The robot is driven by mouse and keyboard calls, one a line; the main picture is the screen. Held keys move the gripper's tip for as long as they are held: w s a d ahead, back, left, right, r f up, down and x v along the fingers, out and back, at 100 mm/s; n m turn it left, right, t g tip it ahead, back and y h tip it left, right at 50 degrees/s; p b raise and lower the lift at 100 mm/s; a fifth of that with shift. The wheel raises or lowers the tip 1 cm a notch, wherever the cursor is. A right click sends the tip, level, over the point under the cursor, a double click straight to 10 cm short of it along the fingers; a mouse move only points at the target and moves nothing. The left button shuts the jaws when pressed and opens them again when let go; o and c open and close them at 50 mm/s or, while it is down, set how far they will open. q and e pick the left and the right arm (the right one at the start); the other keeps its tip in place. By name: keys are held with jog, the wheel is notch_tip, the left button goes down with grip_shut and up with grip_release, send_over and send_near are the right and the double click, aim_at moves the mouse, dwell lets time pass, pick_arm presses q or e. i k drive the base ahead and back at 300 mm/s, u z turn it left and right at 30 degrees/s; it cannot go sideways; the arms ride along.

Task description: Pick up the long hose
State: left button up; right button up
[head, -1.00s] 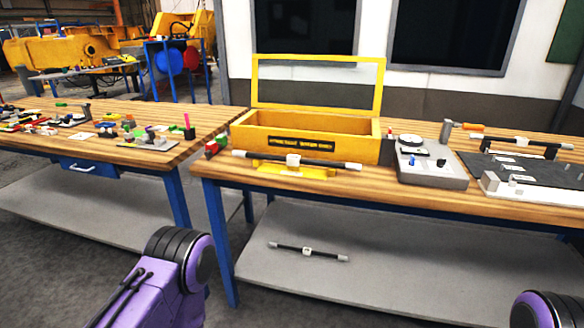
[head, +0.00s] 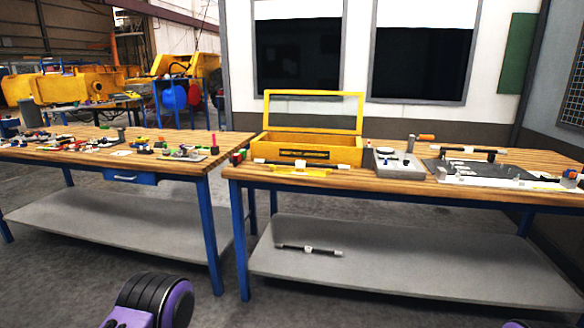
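A long black hose (head: 325,165) with pale ends and a white middle tag lies across a yellow cradle (head: 314,173) at the front of the right workbench. A similar black hose (head: 292,247) lies on that bench's lower shelf and looks shorter. A third black hose (head: 484,151) with pale ends sits at the right, over a dark plate. I cannot tell for sure which is longest.
An open yellow box (head: 340,150) stands behind the cradle. A grey device (head: 400,165) and a dark plate (head: 470,170) are to its right. The left workbench (head: 225,142) holds several small parts. A gap separates the benches. The grey lower shelf (head: 420,270) is mostly clear.

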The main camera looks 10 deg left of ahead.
aim_at(298, 164)
jog(key=u, duration=0.6)
jog(key=i, duration=0.8)
jog(key=u, duration=0.55)
jog(key=i, duration=0.95)
jog(key=z, duration=0.4)
